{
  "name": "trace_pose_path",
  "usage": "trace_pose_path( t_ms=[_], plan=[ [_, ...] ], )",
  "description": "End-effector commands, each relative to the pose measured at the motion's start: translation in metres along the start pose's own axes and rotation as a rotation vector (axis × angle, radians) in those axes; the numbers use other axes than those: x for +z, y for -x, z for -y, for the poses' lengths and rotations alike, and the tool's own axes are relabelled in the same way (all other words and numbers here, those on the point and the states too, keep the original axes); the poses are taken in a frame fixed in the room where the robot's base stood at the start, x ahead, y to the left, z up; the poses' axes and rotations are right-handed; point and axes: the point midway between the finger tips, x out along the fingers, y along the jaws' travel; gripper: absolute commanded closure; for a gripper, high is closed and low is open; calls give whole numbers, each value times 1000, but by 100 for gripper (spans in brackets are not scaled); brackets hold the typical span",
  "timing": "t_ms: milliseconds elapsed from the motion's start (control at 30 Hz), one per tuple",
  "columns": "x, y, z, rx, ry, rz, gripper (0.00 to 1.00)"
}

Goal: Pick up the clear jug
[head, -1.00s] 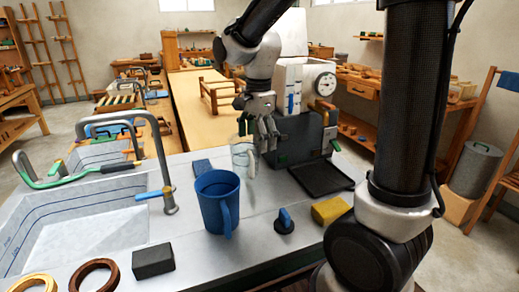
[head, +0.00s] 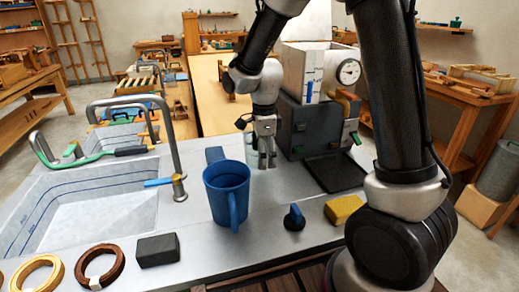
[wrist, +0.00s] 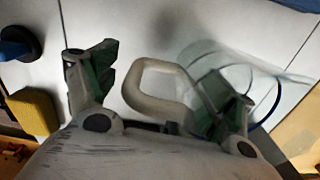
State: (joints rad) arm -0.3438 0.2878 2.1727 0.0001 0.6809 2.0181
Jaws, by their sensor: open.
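In the wrist view the clear jug (wrist: 240,82) is a see-through round vessel at the right, with a pale looped handle (wrist: 143,88). The handle lies between the open fingers of my gripper (wrist: 160,75), and no grip on it shows. The right finger overlaps the clear body in the picture; I cannot tell whether they touch. In the head view my gripper (head: 267,160) points down over the counter, behind the blue mug (head: 227,192). The jug is mostly hidden or too faint to make out there.
A grey machine (head: 320,125) with a dark tray (head: 335,173) stands right of my gripper. A blue-topped knob (head: 293,216) and yellow sponge (head: 344,209) lie nearer. A sink (head: 95,215) with a tall faucet (head: 172,130) is left. A dark block (head: 157,250) lies in front.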

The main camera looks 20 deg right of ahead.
Motion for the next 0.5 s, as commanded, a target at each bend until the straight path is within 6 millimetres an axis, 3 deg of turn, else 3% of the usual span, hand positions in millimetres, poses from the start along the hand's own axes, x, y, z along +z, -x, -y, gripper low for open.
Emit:
trace_pose_path(
  t_ms=[167, 433, 500],
  plan=[
    [0, 0, 0, 0, 0, 0, 19],
    [0, 0, 0, 0, 0, 0, 68],
    [0, 0, 0, 0, 1, 0, 72]
  ],
)
